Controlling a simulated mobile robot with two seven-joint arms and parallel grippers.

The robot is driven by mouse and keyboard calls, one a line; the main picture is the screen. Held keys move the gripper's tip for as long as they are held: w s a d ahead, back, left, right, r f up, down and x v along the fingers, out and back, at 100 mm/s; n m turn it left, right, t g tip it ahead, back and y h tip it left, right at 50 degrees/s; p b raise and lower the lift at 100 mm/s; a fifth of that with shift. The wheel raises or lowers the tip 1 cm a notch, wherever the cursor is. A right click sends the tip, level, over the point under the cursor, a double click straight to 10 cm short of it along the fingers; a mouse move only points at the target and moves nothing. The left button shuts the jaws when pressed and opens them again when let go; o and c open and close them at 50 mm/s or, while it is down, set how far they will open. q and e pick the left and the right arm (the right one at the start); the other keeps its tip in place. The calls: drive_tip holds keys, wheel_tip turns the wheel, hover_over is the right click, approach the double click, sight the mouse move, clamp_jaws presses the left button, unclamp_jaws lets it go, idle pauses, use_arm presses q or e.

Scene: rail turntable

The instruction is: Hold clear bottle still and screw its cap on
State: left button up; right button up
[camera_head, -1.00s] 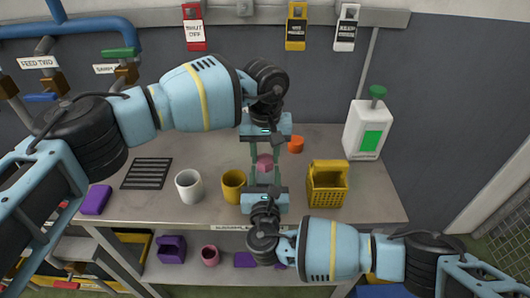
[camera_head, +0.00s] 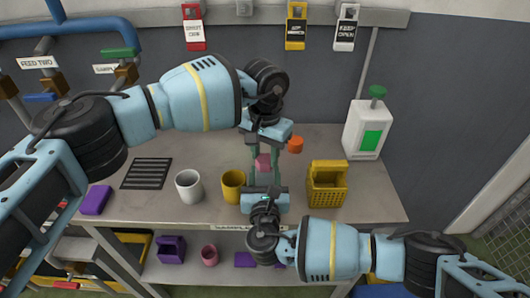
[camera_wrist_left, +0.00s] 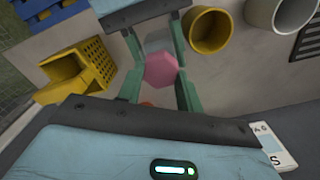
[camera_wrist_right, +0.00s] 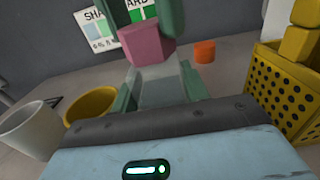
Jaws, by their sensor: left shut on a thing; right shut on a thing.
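The pink faceted cap (camera_head: 263,161) is between the green fingers of my left gripper (camera_head: 263,153), which is shut on it from above. It also shows in the left wrist view (camera_wrist_left: 160,70) and the right wrist view (camera_wrist_right: 146,44). The clear bottle (camera_wrist_right: 158,88) stands upright between the fingers of my right gripper (camera_head: 264,180), which is shut on it from the near side. The cap sits directly over the bottle's top and appears to touch it. The thread is hidden, so I cannot tell how far down the cap is.
A yellow mug (camera_head: 233,186) and white mug (camera_head: 189,186) stand left of the bottle. A yellow perforated basket (camera_head: 327,184) stands right. An orange piece (camera_head: 296,145) lies behind right. A white jug (camera_head: 367,130) stands at the back right.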

use_arm(q)
drive_tip(key=o, duration=1.2)
drive_tip(key=shift+c, duration=0.2)
drive_tip(key=shift+o, duration=0.5)
drive_tip(key=shift+r, duration=2)
drive_tip(key=n, duration=0.6)
